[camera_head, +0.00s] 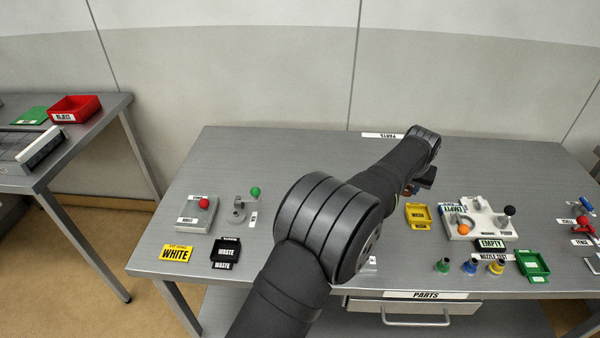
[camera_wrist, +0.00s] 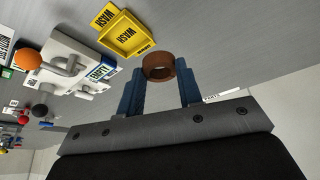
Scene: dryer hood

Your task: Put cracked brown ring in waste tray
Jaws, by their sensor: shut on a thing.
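In the wrist view my gripper (camera_wrist: 160,88) is shut on a brown ring (camera_wrist: 159,67), held between its two blue fingers above the grey table. No crack can be made out at this size. The black waste tray (camera_head: 225,252), labelled WASTE, sits on the table at the front left, left of my arm and well away from my gripper.
A yellow WASH tray (camera_head: 418,215) lies near my gripper, with a grey fixture (camera_head: 478,218) bearing an orange ball beside it. The back left tabletop is clear.

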